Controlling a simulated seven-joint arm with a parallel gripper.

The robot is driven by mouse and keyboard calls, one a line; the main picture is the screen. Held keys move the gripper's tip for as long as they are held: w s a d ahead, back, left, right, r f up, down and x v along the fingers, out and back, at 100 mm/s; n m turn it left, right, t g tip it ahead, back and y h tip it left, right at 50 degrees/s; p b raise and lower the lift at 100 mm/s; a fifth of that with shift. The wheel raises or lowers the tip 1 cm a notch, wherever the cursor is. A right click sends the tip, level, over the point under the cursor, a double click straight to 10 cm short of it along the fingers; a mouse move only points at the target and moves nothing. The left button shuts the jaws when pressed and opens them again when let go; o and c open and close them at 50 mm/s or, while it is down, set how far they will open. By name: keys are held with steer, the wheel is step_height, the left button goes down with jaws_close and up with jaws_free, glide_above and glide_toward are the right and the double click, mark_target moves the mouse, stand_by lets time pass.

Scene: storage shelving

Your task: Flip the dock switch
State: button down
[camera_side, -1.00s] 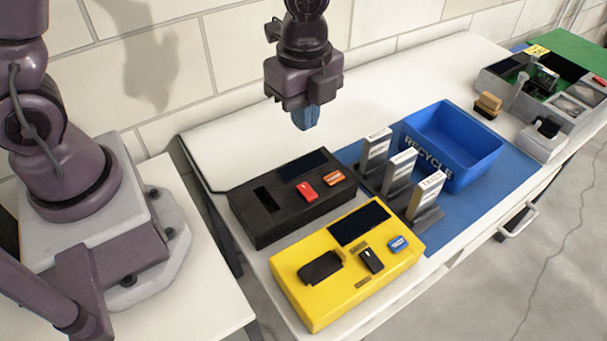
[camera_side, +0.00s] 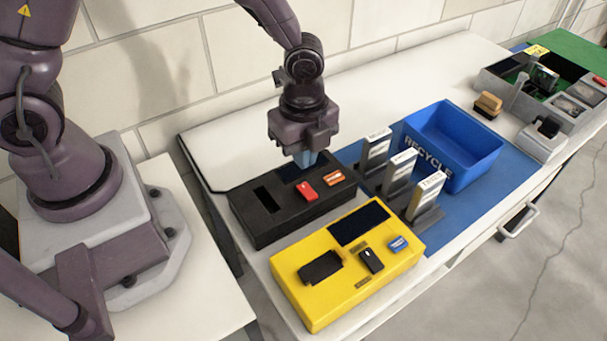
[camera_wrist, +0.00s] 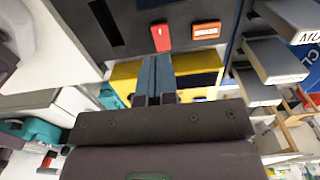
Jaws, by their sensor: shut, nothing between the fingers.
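A black dock (camera_side: 265,230) lies on the white table, with a dark slot, a dark screen, a red switch (camera_side: 307,191) and an orange button (camera_side: 335,179). In front of it is a yellow dock (camera_side: 300,300) with a black switch (camera_side: 371,260) and a blue button (camera_side: 397,244). My gripper (camera_side: 305,163) is shut and empty, pointing down over the black dock's screen, just behind the red switch. In the wrist view the fingertips (camera_wrist: 155,60) appear close to the red switch (camera_wrist: 161,37). I cannot tell whether they touch anything. The orange button (camera_wrist: 206,30) is beside it.
Several labelled grey drives (camera_side: 399,170) stand upright in holders right of the docks. A blue recycle bin (camera_side: 480,172) stands behind them on a blue mat (camera_side: 455,215). A brown-topped block (camera_side: 488,104) and a grey station (camera_side: 541,143) are farther right. The table behind the black dock is clear.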

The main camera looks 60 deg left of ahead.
mark_target(309, 193)
step_height(309, 193, down, 6)
steer(key=shift+r, duration=0.1)
stand_by(0.4)
steer(key=shift+a+f+h, duration=0.2)
steer(key=shift+f+h, duration=0.3)
steer(key=shift+f, duration=0.1)
steer(key=shift+w+a, duration=0.1)
steer(key=shift+w, duration=0.05)
steer(key=shift+d+r, duration=0.15)
steer(key=shift+d, duration=0.4)
steer(key=shift+d+r, duration=0.15)
steer(key=shift+d, duration=0.35)
step_height(309, 193, up, 14)
steer(key=a, duration=0.2)
steer(key=shift+a+r, duration=0.15)
steer(key=shift+a, duration=0.1)
